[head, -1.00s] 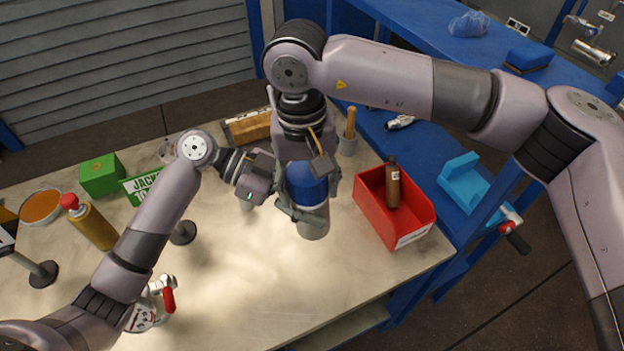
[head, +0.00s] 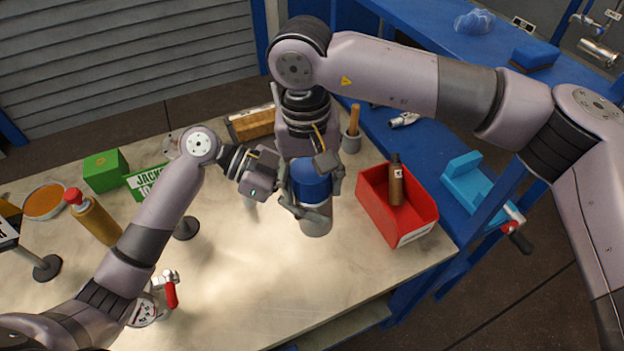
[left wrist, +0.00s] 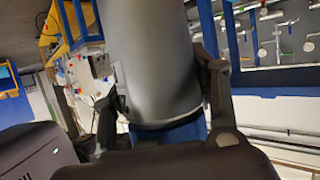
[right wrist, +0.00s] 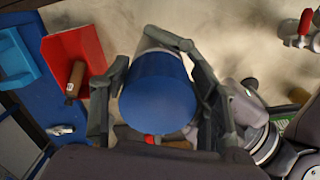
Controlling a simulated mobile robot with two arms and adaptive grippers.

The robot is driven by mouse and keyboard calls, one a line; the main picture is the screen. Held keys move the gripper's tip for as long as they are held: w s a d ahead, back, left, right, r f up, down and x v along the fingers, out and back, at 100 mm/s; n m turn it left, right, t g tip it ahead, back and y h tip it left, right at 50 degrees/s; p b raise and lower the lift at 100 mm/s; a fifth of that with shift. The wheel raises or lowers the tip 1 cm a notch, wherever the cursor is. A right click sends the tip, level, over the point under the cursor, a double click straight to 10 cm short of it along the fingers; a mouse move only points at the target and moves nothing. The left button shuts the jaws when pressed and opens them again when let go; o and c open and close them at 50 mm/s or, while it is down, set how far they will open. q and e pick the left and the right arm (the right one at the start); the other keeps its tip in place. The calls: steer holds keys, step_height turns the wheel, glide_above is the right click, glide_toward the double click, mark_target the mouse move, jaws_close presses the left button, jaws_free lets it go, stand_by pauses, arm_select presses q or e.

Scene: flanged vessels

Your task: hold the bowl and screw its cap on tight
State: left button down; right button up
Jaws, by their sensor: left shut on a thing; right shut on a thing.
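The bowl (head: 316,219) is a grey cylinder held above the bench, roughly upright. Its blue cap (head: 311,181) sits at its top end; whether the two are fully seated cannot be told. My left gripper (head: 306,208) comes in from the left, shut on the grey bowl, which fills the middle of the left wrist view (left wrist: 150,65) with a strip of blue below it. My right gripper (head: 323,176) is above, with its fingers on both sides of the blue cap, which also shows in the right wrist view (right wrist: 158,100). The fingers partly hide the joint between cap and bowl.
A red bin (head: 410,226) with a brown bottle (head: 396,183) stands close to the right. A mustard-coloured bottle (head: 92,218), a green box (head: 104,170) and a red-handled valve (head: 165,290) are on the left. The bench (head: 250,285) in front is clear.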

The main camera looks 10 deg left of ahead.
steer(key=shift+w+d, duration=0.5)
steer(key=shift+w, duration=0.2)
steer(key=o, duration=1.3)
steer(key=shift+a+r, duration=0.1)
steer(key=r, duration=0.3)
steer(key=shift+w+a+r, duration=0.1)
steer(key=shift+a+r, duration=0.1)
steer(key=shift+r, duration=0.6)
steer(key=shift+s+a, duration=0.1)
steer(key=shift+s, duration=0.15)
steer(key=shift+f, duration=0.1)
steer(key=shift+c, duration=0.3)
